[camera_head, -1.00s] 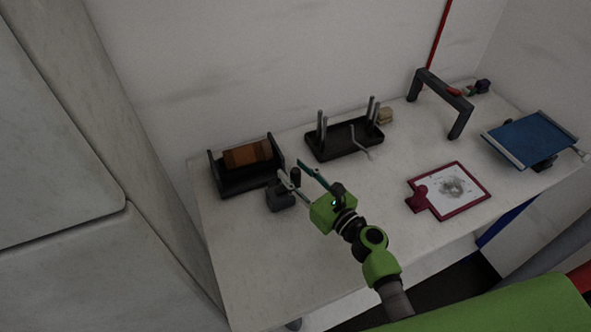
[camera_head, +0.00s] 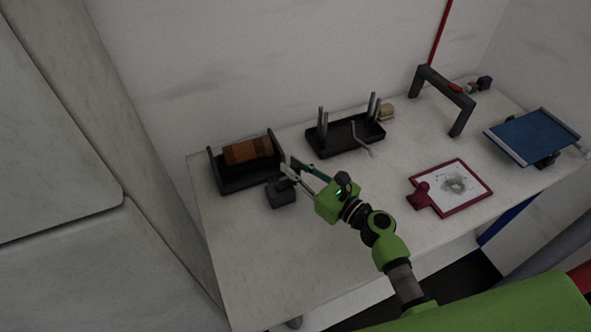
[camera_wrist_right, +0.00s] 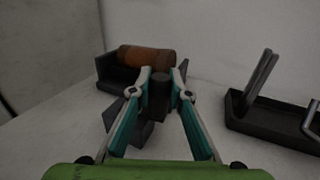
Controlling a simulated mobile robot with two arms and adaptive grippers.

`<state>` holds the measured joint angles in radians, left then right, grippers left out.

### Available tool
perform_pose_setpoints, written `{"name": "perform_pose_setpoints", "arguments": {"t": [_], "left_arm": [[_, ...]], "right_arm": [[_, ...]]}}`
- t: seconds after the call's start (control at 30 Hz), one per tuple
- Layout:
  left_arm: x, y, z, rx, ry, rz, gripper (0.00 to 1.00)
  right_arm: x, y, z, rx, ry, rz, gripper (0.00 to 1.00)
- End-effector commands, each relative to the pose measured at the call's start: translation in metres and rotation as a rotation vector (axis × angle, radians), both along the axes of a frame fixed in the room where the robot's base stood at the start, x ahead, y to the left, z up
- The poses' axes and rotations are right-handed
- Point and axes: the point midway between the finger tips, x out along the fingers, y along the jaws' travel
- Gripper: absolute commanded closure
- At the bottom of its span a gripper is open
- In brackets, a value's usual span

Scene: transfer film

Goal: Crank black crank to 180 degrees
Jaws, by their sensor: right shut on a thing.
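The black crank shows as a dark block (camera_head: 281,196) on the table beside the roll holder, with an upright black handle (camera_wrist_right: 159,90). In the right wrist view the handle stands between the two teal fingers of my right gripper (camera_head: 288,166). The fingers are shut on this handle, and the gripper also shows in the wrist view (camera_wrist_right: 161,84). The crank's arm is largely hidden behind the fingers, so its angle is not clear. My left gripper is in neither view.
A black holder (camera_head: 250,181) with a brown roll (camera_head: 248,151) stands just behind the crank. A black tray with metal posts (camera_head: 345,140), a red-framed board (camera_head: 484,197), a grey arch (camera_head: 443,86) and a blue panel (camera_head: 530,136) stand farther right. The front left tabletop is clear.

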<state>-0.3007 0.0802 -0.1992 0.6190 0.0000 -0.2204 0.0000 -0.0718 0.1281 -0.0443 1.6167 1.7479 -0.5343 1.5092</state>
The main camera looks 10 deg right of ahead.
Motion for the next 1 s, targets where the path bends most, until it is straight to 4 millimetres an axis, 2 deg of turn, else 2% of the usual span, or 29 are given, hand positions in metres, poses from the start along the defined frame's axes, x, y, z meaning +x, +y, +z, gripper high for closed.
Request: {"name": "perform_pose_setpoints", "arguments": {"t": [0.7,1.0], "left_arm": [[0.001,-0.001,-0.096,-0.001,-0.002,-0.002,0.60],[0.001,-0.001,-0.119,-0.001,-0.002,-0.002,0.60]], "right_arm": [[0.023,0.015,-0.005,-0.002,-0.004,0.604,1.00],[0.026,0.021,-0.002,0.000,-0.001,0.744,1.00]]}}
